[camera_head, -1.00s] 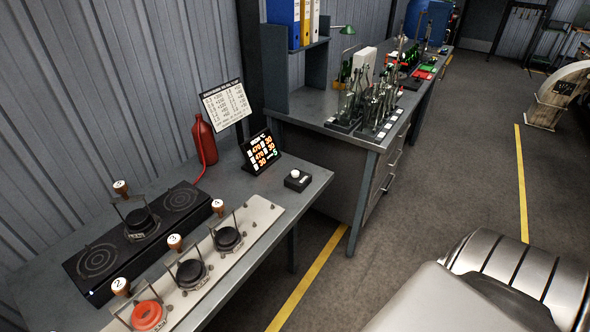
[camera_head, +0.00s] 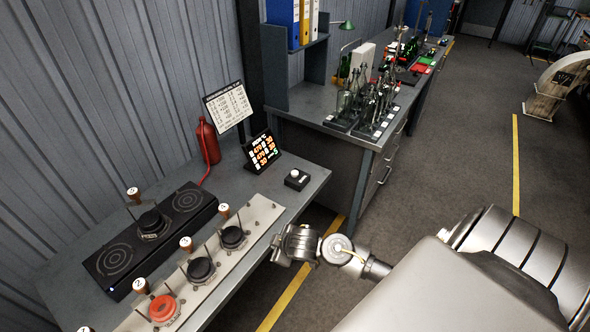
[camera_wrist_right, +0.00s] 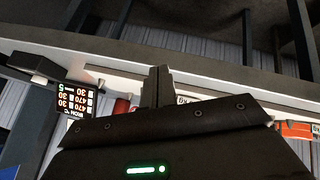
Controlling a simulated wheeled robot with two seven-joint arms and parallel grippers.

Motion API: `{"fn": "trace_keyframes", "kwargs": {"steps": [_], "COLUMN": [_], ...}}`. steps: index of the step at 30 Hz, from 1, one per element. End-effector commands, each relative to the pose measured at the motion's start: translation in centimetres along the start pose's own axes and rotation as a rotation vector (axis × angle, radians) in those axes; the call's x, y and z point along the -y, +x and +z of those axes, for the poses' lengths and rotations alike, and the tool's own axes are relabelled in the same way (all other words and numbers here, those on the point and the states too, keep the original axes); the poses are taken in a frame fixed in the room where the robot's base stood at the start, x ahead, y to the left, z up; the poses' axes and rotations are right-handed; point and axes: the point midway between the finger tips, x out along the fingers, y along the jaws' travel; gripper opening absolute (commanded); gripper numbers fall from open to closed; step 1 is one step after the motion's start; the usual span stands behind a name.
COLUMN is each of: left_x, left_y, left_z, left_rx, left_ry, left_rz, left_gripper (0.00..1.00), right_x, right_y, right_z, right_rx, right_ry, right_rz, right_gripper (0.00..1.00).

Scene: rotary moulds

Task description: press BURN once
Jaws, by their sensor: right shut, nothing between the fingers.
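A small black box with a round white button (camera_head: 297,175) stands near the right end of the grey bench. Any lettering on it is too small to read, so I cannot confirm it says BURN. A dark box (camera_wrist_right: 36,67) at the upper left of the right wrist view, which is upside down, seems to be the same box. My right gripper (camera_head: 281,256) is at the bench's front edge, nearer to me than the button and apart from it. In the right wrist view its fingers (camera_wrist_right: 158,86) are shut together and empty. My left gripper is out of view.
A lit display (camera_head: 262,151) stands beside the button box. A red bottle (camera_head: 207,142) and a printed chart (camera_head: 228,107) are behind it. A black double hotplate (camera_head: 150,236) and a pale plate with moulds (camera_head: 262,212) fill the left. Bare bench surrounds the button box.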

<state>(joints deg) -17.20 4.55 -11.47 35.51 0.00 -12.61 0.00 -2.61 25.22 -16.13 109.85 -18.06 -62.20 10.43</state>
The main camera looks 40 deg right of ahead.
Motion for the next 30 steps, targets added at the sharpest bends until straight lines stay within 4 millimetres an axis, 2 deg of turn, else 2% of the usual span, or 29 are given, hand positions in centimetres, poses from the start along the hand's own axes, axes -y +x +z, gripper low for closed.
{"fn": "trace_keyframes", "kwargs": {"steps": [2, 8, 11, 14, 16, 18, 21, 25, 30], "left_x": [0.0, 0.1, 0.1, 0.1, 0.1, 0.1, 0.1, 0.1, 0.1], "left_y": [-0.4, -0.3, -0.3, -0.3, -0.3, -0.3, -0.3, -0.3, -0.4], "left_z": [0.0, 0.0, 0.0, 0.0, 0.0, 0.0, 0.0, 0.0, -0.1], "left_rx": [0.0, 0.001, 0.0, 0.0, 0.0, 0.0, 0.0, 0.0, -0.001], "left_ry": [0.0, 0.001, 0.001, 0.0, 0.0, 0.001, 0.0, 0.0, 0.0], "left_rz": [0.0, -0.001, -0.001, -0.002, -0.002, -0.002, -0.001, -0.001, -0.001], "left_gripper": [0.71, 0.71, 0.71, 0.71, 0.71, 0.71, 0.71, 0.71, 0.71], "right_x": [-2.1, -7.6, -11.2, -15.8, -19.5, -23.3, -27.8, -31.5, -33.4], "right_y": [-0.4, 1.9, 2.7, 3.1, 3.1, 2.6, 1.7, 0.5, -0.2], "right_z": [-1.6, -3.8, -4.8, -5.8, -6.3, -6.7, -6.9, -6.8, -6.7], "right_rx": [-0.023, -0.061, -0.076, -0.085, -0.088, -0.089, -0.087, -0.085, -0.085], "right_ry": [-0.036, -0.117, -0.153, -0.183, -0.196, -0.2, -0.193, -0.177, -0.163], "right_rz": [0.024, 0.053, 0.067, 0.083, 0.094, 0.104, 0.111, 0.115, 0.116], "right_gripper": [0.0, 0.0, 0.0, 0.0, 0.0, 0.0, 0.0, 0.0, 0.0]}}
